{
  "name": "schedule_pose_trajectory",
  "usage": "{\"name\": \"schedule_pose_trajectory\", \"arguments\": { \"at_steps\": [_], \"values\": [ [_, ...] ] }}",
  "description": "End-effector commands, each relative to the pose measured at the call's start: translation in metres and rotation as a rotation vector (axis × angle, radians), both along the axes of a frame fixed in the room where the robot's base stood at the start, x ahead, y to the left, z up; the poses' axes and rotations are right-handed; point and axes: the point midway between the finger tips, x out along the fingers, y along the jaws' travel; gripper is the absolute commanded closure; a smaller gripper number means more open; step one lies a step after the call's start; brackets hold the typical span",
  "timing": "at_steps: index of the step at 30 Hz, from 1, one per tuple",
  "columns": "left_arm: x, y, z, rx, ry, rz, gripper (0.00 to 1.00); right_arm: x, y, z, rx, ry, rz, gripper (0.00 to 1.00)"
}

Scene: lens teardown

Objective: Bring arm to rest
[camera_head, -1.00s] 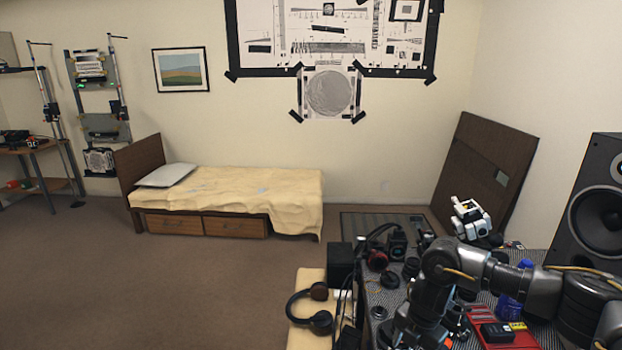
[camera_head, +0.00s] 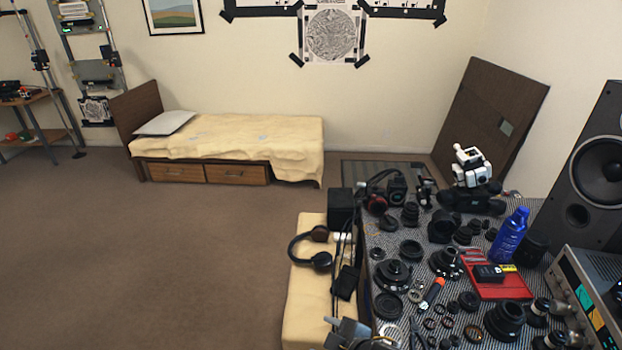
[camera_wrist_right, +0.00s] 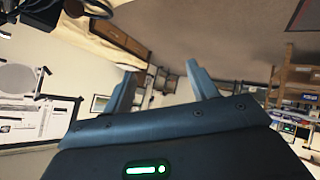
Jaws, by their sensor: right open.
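My right gripper (camera_wrist_right: 160,90) shows in the right wrist view with its two fingers apart and nothing between them. That view is tilted and shows the room beyond, with no work object close to the fingers. In the head view only a small part of my arm (camera_head: 352,335) shows at the bottom edge, in front of the table. Its gripper cannot be made out there. My left gripper is in neither view.
The work table (camera_head: 372,236) holds several lens parts, a red tray (camera_head: 505,291), a blue bottle (camera_head: 509,236) and a white toy robot (camera_head: 470,168). Headphones (camera_head: 312,261) lie on the yellow surface to its left. A speaker (camera_head: 590,170) stands at right. The floor (camera_head: 180,270) is clear.

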Motion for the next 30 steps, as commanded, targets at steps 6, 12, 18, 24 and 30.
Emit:
{"name": "schedule_pose_trajectory", "arguments": {
  "at_steps": [6, 12, 18, 24, 30],
  "values": [
    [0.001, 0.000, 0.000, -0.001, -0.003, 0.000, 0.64, -0.062, -0.097, -0.030, 0.063, 0.282, -0.479, 0.42],
    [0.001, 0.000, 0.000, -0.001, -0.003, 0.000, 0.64, -0.118, -0.157, -0.047, 0.059, 0.460, -0.736, 0.42],
    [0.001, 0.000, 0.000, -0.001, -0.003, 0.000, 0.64, -0.169, -0.197, -0.056, 0.047, 0.593, -0.915, 0.42],
    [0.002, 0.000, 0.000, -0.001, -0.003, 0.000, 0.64, -0.188, -0.213, -0.082, 0.028, 0.665, -0.995, 0.42],
    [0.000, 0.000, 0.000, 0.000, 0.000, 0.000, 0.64, -0.179, -0.210, -0.137, 0.016, 0.683, -0.992, 0.42]
  ]
}}
